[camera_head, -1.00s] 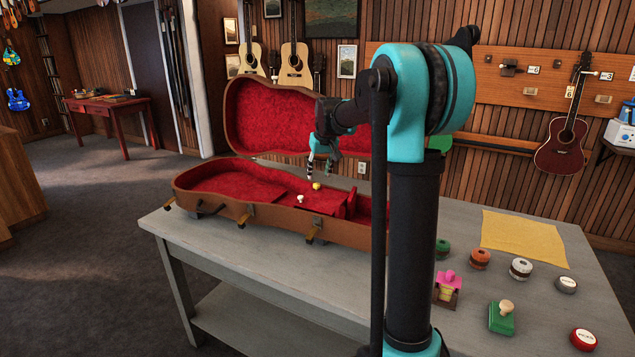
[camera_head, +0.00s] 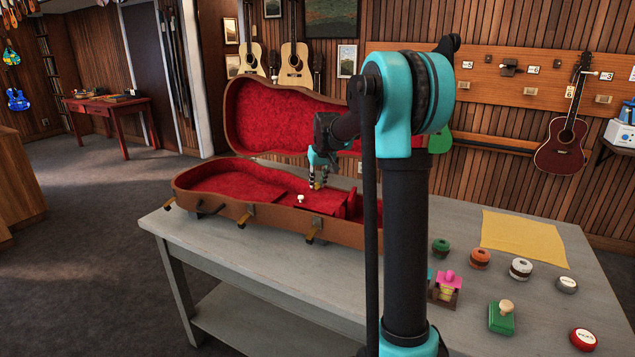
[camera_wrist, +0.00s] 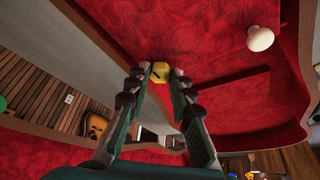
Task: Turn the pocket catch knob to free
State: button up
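The open guitar case (camera_head: 270,219) with red plush lining lies on the grey table. A small yellow knob (camera_wrist: 159,72) sits on the red pocket part inside it, and a white knob (camera_wrist: 260,38) stands apart from it, also seen in the head view (camera_head: 300,198). My gripper (camera_head: 318,184) is above the pocket, pointing down at the yellow knob, which it mostly hides in the head view. In the wrist view my gripper (camera_wrist: 158,75) is open, with one fingertip on each side of the yellow knob. Narrow gaps seem to remain; contact cannot be made out.
The case's raised lid (camera_head: 290,115) stands behind my gripper. Several round tins, a pink-topped block (camera_head: 446,286), a green stamp (camera_head: 502,318) and a yellow cloth (camera_head: 523,238) lie on the table at right. The table (camera_head: 270,275) is bare in front of the case.

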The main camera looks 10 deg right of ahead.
grip_shut()
jog(key=n+y, duration=0.1)
jog(key=n, duration=0.1)
jog(key=shift+d+n, duration=0.2)
jog(key=shift+n, duration=0.2)
jog(key=n, duration=0.2)
jog(key=n+g+y, duration=0.1)
jog(key=n, duration=0.1)
jog(key=n+y, duration=0.1)
jog(key=n, duration=0.1)
jog(key=shift+w+d+g, duration=0.15)
jog(key=shift+w+g, duration=0.1)
jog(key=shift+g, duration=0.15)
jog(key=n, duration=0.2)
jog(key=n+g, duration=0.1)
jog(key=n, duration=0.2)
jog(key=shift+w+g+y, duration=0.2)
jog(key=shift+g+y, duration=0.1)
jog(key=shift+y, duration=0.1)
jog(key=shift+w+n+g, duration=0.15)
jog(key=shift+n+g, duration=0.65)
jog(key=shift+n, duration=1.3)
